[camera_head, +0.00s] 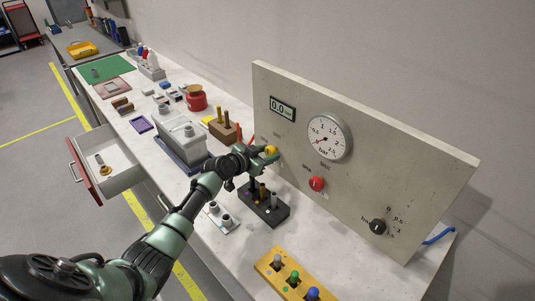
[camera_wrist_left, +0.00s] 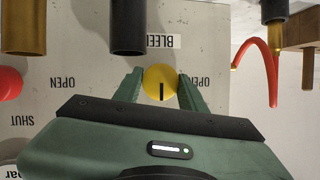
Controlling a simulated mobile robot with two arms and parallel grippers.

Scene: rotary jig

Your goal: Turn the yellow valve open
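The yellow valve (camera_head: 271,149) is a round knob on the left part of the upright panel. In the left wrist view the yellow valve (camera_wrist_left: 160,79) has a black mark pointing down in the picture, with upside-down BLEED and OPEN labels around it. My left gripper (camera_head: 268,154) is at the panel. In the left wrist view its two green fingers (camera_wrist_left: 160,88) lie one on each side of the knob, seemingly touching its edges. Part of the valve is hidden behind the gripper in the head view. My right gripper is not in view.
The panel (camera_head: 375,180) also carries a gauge (camera_head: 328,137), a display reading 0.0 (camera_head: 282,108), a red knob (camera_head: 317,184) and a black dial (camera_head: 378,227). A black holder with pegs (camera_head: 264,207) stands under my left gripper. A yellow block (camera_head: 285,276) is nearer.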

